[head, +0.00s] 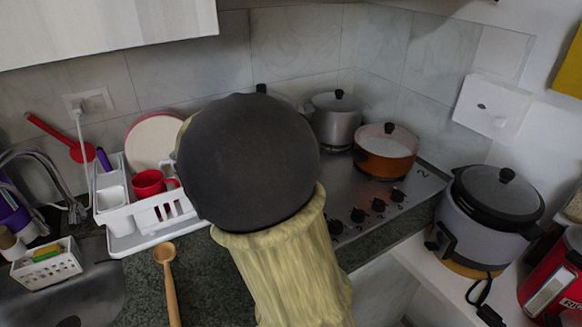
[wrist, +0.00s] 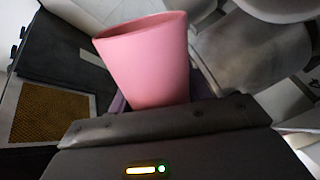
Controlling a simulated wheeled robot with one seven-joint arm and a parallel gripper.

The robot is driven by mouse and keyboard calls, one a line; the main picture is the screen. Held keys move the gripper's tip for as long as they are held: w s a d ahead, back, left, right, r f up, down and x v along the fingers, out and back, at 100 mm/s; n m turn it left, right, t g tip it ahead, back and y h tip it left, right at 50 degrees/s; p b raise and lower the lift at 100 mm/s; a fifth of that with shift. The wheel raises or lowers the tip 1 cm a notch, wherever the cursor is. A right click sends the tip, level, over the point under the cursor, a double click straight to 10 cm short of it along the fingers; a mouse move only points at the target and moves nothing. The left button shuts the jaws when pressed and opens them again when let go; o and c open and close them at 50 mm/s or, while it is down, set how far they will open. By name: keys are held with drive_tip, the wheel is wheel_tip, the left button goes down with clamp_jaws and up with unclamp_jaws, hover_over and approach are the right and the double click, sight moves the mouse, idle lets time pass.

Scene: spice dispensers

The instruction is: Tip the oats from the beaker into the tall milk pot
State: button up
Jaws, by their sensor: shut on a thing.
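The pink beaker (wrist: 150,65) is in the wrist view, its wide rim toward the top of the picture. My gripper (wrist: 160,100) is shut on its lower part. The oats inside are not visible. In the head view my arm blocks the middle, and neither the gripper nor the beaker shows. A grey lidded pot (head: 335,127) stands at the back of the hob. An orange-brown pot (head: 384,165) with a pale top and black knob stands right of it. I cannot tell which one is the tall milk pot.
The steel hob (head: 405,205) has black knobs along its front. A white dish rack (head: 120,215) with a red mug (head: 150,183) stands left. A wooden spoon (head: 170,280) is in front of it. A cooker (head: 490,215) stands on the right counter.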

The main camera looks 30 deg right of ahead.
drive_tip(key=shift+w+a+f+n+p, duration=0.15)
drive_tip(key=shift+n+p, duration=0.3)
drive_tip(key=shift+p, duration=0.6)
drive_tip(key=shift+w+a+n+p, duration=0.1)
drive_tip(key=shift+w+n+p, duration=0.25)
drive_tip(key=shift+p, duration=0.7)
drive_tip(key=shift+s+f, duration=0.1)
drive_tip(key=shift+f, duration=0.2)
drive_tip(key=shift+n+p, duration=0.5)
drive_tip(key=shift+p, duration=0.45)
